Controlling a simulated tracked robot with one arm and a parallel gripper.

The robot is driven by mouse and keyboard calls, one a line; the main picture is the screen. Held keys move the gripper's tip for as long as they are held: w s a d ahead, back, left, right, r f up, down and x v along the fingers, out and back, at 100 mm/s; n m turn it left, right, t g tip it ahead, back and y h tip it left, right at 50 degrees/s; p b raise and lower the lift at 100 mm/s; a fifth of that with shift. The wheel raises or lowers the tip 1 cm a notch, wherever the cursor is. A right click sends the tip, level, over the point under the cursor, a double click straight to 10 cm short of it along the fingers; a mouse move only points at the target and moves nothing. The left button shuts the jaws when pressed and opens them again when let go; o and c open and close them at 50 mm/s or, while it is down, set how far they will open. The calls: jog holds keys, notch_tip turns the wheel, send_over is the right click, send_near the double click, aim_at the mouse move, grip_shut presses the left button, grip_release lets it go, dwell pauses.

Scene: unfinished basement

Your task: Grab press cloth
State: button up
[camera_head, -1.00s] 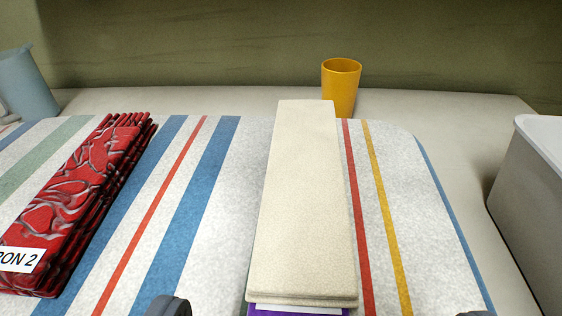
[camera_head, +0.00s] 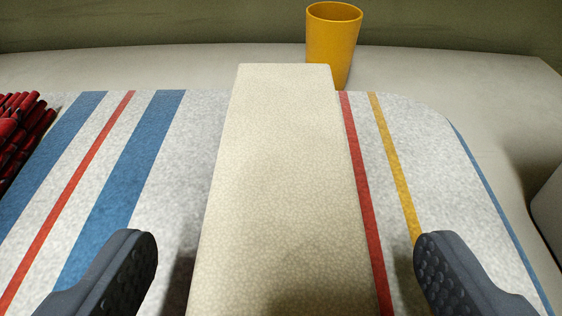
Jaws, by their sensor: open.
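The press cloth (camera_head: 280,190) is a folded cream cloth, long and narrow, lying flat on a striped ironing surface (camera_head: 180,215). It runs from the bottom edge of the view to the far side of the surface. My gripper (camera_head: 285,245) is open, with one dark ribbed finger on each side of the cloth. Clear gaps show between the cloth and both fingers, and nothing is held. The near end of the cloth is out of view.
A yellow cup (camera_head: 333,42) stands just beyond the cloth's far end. A grey bin (camera_head: 549,215) is partly in view at the right. Striped surface on both sides of the cloth is bare.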

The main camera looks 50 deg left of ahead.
jog(key=shift+w+a, duration=0.15)
jog(key=shift+w, duration=0.05)
jog(key=shift+f, duration=0.1)
jog(key=c, duration=1.1)
jog(key=shift+o, duration=0.2)
